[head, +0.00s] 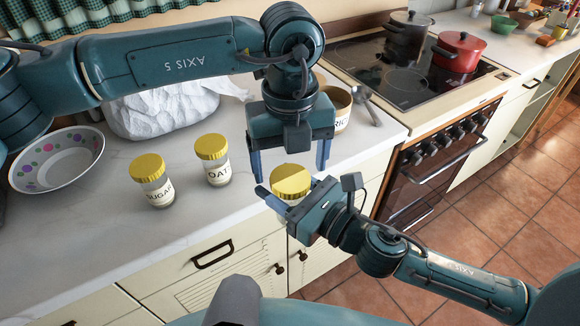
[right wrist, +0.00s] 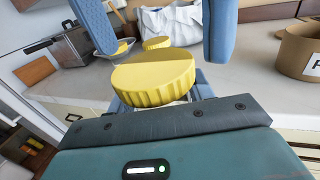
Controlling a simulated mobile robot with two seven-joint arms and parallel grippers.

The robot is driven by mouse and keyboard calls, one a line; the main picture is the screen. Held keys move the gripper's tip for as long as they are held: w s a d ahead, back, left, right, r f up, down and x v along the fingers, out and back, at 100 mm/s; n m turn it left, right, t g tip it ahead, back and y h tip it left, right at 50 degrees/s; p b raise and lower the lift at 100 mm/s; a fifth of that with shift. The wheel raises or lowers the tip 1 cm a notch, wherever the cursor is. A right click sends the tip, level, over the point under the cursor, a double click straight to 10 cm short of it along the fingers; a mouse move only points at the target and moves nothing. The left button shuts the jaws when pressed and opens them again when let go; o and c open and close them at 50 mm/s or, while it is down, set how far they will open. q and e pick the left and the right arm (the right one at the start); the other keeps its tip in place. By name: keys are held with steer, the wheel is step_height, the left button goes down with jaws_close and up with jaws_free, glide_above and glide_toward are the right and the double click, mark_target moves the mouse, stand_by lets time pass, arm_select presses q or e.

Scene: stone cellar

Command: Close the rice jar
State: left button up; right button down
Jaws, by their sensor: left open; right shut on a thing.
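A jar with a ridged yellow lid (head: 291,180) is held in my right gripper (head: 287,197) just off the counter's front edge. The lid sits on top and looks level; how tightly it sits cannot be told. The jar's body and any label are mostly hidden by the gripper. The lid (right wrist: 155,76) fills the middle of the right wrist view. My left gripper (head: 289,172) points down from above, open, its blue fingers either side of the lid and apart from it. In the right wrist view those fingers hang at upper left and upper right.
A brown open container (head: 337,100) labelled "RIC…" stands behind my left gripper. Jars labelled SUGAR (head: 154,185) and OAT (head: 214,164) stand left, with a bowl (head: 57,160) and white bag (head: 165,112). A stove (head: 400,85) holds a dark pot and a red pot (head: 459,52).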

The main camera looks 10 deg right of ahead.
arm_select(q)
step_height(320, 180, up, 2)
steer(key=shift+r, duration=0.2)
steer(key=shift+r+n, duration=1.7)
steer(key=shift+c, duration=0.4)
steer(key=shift+f, duration=0.1)
steer(key=shift+f, duration=3.9)
steer(key=shift+c, duration=0.3)
